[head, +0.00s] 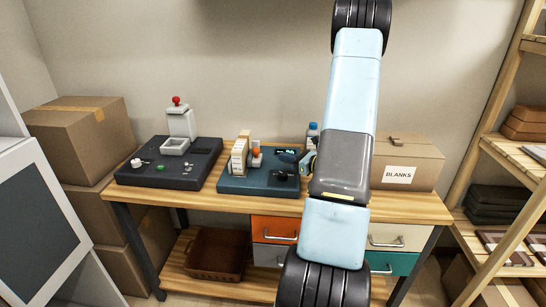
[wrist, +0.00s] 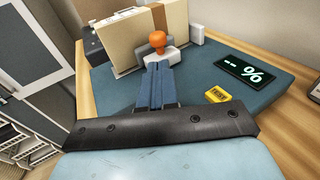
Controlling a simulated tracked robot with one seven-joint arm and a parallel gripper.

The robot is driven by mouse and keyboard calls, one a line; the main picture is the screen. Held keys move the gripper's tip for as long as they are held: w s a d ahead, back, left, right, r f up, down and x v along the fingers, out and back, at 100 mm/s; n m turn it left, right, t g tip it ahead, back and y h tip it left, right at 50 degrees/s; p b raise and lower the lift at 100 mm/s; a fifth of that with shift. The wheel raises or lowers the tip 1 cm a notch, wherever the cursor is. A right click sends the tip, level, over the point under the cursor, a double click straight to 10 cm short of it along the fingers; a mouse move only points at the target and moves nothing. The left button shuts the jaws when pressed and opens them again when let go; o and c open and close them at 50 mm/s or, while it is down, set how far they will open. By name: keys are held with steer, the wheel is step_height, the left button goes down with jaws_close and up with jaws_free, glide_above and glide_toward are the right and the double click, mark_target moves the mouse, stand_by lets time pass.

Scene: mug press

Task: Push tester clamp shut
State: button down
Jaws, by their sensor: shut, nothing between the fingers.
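The tester is a dark blue slab (head: 245,187) on the workbench, and it fills much of the wrist view (wrist: 110,85). In the wrist view the knob (wrist: 158,39) stands just beyond my fingertips. My gripper (wrist: 157,66) is shut and empty, its blue fingers pointing at the white mount below the knob. I cannot tell whether they touch it. The tester's display (wrist: 246,70) reads "-- %". In the head view my gripper (head: 283,156) is partly hidden.
A dark press (head: 170,175) with a red-knobbed lever stands to the left on the wooden bench (head: 215,200).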

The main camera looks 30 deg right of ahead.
steer(key=shift+v, duration=2.45)
steer(key=s+a+r+n+g+y, duration=0.25)
steer(key=a+r+n+g, duration=0.45)
steer(key=a, duration=0.5)
steer(key=s+a+r+n+g+y, duration=0.1)
steer(key=s+a+r+n+g, duration=0.3)
steer(key=a+r+n, duration=0.6)
steer(key=s+a+r+n+h, duration=0.3)
steer(key=s+r+n+h, duration=0.1)
steer(key=s+n, duration=0.3)
steer(key=s+a+r+n+t+h, duration=0.1)
steer(key=s+a+r+n+h, duration=0.3)
steer(key=s+n+h, duration=0.2)
steer(key=shift+s+r+n, duration=0.35)
steer(key=shift+s+n, duration=0.25)
